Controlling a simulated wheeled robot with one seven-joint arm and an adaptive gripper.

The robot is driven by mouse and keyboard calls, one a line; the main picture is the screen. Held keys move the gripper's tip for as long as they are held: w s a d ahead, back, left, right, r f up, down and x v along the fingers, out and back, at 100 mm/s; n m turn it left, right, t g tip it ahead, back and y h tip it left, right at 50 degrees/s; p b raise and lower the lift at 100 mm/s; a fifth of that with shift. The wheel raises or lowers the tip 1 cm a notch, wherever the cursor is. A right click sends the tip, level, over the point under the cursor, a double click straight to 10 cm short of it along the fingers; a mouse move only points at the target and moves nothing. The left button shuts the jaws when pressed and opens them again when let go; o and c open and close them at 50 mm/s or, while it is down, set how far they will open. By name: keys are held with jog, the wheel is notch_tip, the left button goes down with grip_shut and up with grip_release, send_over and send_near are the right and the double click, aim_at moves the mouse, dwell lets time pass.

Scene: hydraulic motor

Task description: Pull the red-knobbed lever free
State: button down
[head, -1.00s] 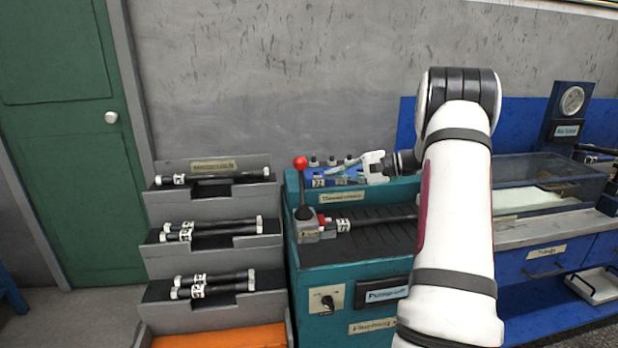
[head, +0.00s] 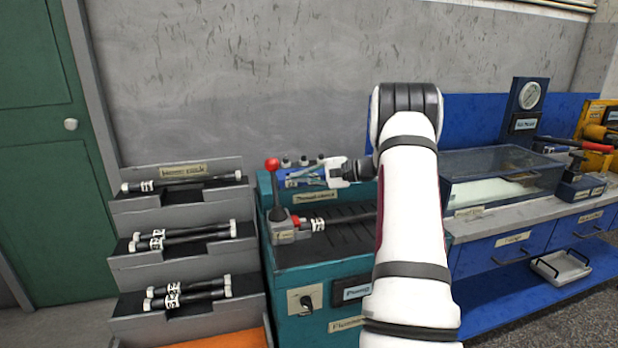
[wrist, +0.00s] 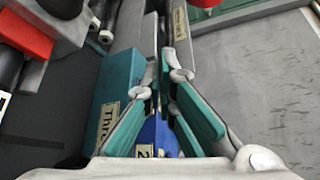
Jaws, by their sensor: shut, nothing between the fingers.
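The lever is a dark upright rod with a red knob (head: 272,164) on top, on a grey base (head: 284,232) at the left front of the teal bench. In the wrist view the red knob (wrist: 204,3) is cut off by the top edge. My gripper (head: 292,182) is just right of the lever, below knob height, fingers pointing left. In the wrist view its teal-padded fingers (wrist: 163,75) are together with nothing held.
A red clamp (head: 297,222) and a black hose with white ends lie beside the lever base on the bench (head: 290,262). A stepped hose rack (head: 185,258) is at left. A glass-topped tank (head: 500,170) is at right.

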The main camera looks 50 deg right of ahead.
aim_at(274, 180)
jog(key=x, duration=0.5)
jog(key=shift+w+a, duration=0.1)
jog(key=shift+w, duration=0.05)
jog(key=s, duration=0.1)
jog(key=s+a+r, duration=0.1)
jog(key=s+a, duration=0.1)
jog(key=shift+a+r, duration=0.15)
jog(key=shift+r, duration=0.2)
